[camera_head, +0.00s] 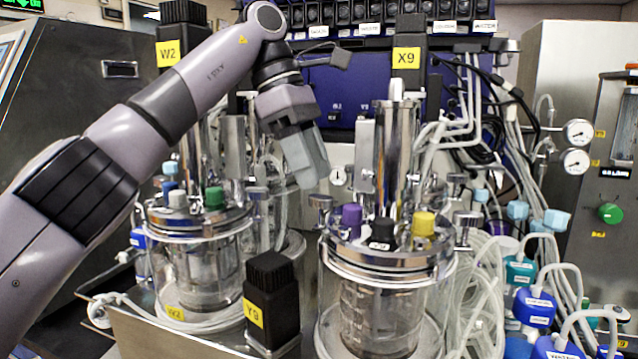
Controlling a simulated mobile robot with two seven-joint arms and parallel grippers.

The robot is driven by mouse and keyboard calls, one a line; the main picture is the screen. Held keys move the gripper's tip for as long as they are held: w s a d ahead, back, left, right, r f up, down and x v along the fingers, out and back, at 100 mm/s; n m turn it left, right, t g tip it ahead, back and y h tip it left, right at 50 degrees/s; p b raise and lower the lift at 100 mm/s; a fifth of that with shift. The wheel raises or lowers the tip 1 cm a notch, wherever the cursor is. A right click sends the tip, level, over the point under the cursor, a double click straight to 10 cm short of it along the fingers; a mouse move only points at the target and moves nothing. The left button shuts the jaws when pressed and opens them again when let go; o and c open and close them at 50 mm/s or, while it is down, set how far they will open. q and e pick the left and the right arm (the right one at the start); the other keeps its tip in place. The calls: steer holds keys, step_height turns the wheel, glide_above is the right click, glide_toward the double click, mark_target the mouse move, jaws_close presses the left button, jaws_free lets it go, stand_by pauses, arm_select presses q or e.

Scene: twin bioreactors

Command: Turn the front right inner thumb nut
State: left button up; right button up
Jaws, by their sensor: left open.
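Two glass vessels with steel lids stand side by side, the left vessel (205,262) and the right vessel (375,300). Metal thumb nuts stand around the right lid: one at its left edge (320,203), one at its right edge (466,222), and others farther back. I cannot tell for sure which is the front right inner one. My left gripper (312,172) hangs fingers-down above and slightly left of the left-edge nut, apart from it. Its fingers overlap in this view; it is open, with nothing seen between them. My right gripper is out of view.
Purple (351,220), black (382,233) and yellow (423,224) caps rise from the right lid. A black Y9 block (271,302) stands between the vessels in front. A tall X9 motor column (397,130) rises behind. Loose tubing and blue-capped bottles (534,307) crowd the right.

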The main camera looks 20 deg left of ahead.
mark_target(324, 197)
arm_select(q)
steer(key=shift+x, duration=1.55)
